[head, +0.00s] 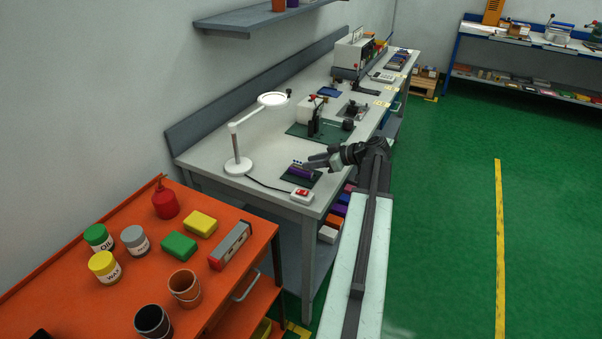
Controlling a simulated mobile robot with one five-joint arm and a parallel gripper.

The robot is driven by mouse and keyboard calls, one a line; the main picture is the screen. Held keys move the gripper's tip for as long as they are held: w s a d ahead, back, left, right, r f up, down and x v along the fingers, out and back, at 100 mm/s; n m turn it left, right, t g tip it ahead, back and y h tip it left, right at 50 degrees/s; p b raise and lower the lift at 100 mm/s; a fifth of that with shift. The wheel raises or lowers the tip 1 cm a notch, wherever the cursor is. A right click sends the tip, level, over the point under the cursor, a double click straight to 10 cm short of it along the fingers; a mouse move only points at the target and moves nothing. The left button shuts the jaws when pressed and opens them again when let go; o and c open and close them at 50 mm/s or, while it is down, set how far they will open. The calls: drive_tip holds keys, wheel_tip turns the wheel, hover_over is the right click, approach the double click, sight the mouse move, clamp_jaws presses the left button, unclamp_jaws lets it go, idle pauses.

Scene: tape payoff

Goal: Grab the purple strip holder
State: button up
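The purple strip holder (299,173) is a small purple block with small pale and dark bits along its top. It sits on a small dark mat (316,179) near the front edge of the grey workbench (213,155). My gripper (308,164) reaches in from the right, with its fingertips just above and to the right of the holder. From this view I cannot tell whether it touches the holder. The fingers are too small here to tell whether they are open or shut.
A white lamp (238,166) stands left of the holder. A white box with a red switch (301,196) lies in front. A green mat (300,131) with a device is behind. An orange cart (215,286) with cans and blocks is nearest. Green floor (440,220) is free at right.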

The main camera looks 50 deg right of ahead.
sight(300, 163)
drive_tip(key=b+x, duration=0.2)
drive_tip(key=x, duration=0.3)
drive_tip(key=shift+w+a+r, duration=0.1)
drive_tip(key=shift+a, duration=0.05)
drive_tip(key=shift+r, duration=0.1)
clamp_jaws()
idle(1.1)
